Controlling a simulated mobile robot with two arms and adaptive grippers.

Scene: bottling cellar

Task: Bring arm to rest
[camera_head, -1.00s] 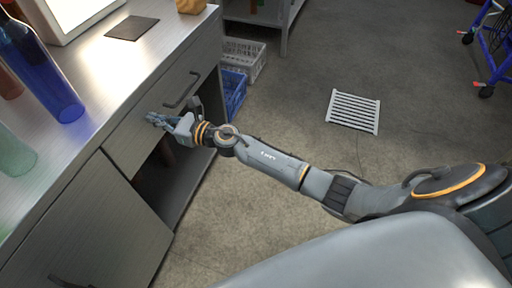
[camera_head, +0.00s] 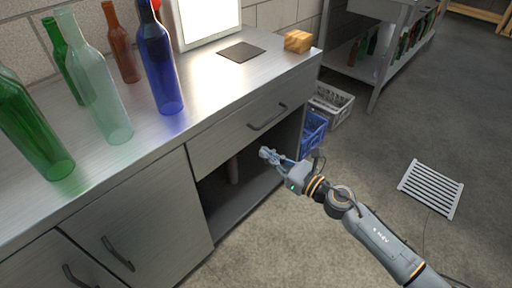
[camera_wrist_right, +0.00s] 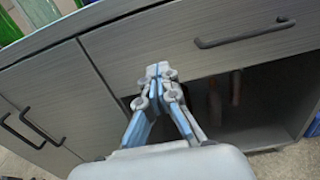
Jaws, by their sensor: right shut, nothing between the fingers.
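My right gripper (camera_head: 268,154) is in front of the steel counter, just below the drawer front (camera_head: 238,130) and before the open compartment under it. It holds nothing. In the right wrist view its fingertips (camera_wrist_right: 160,72) are together, in front of the drawer's lower part. The drawer handle (camera_head: 267,117) is above the gripper in the head view, and to the right of it in the wrist view (camera_wrist_right: 245,33). The drawer looks shut. I cannot tell whether the fingers touch the counter. My left gripper is not in view.
Several glass bottles, among them a blue one (camera_head: 161,65), stand on the counter (camera_head: 150,150). A dark mat (camera_head: 241,52) and a wooden block (camera_head: 298,41) lie near its far end. Blue (camera_head: 312,132) and white (camera_head: 331,103) crates stand beside it.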

